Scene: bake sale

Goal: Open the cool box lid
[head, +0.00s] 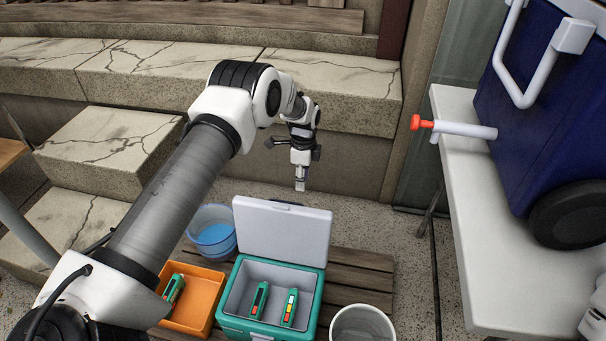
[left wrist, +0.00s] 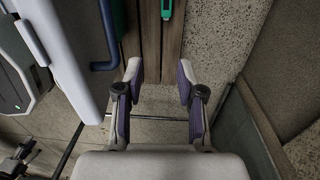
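The green cool box (head: 229,324) stands on the slatted wooden bench. Its pale-lined lid (head: 283,232) stands raised at the back edge, and the grey inside is exposed. Two green devices with coloured marks, one (head: 259,299) left of the other (head: 289,307), lie in it. My left gripper (head: 300,186) is just beyond the raised lid, pointing down. In the left wrist view its two fingers (left wrist: 160,82) are apart with nothing between them. The lid edge (left wrist: 62,50) and a dark blue handle (left wrist: 107,65) are left of the fingers, apart from them. My right gripper's fingers do not show.
An orange bin (head: 205,296) with a green device (head: 173,289), a blue tub (head: 212,234) and a whitish bin (head: 362,323) surround the box. A white table (head: 495,270) with a large wheeled blue cooler (head: 530,120) is at right. Stone steps (head: 335,85) rise behind.

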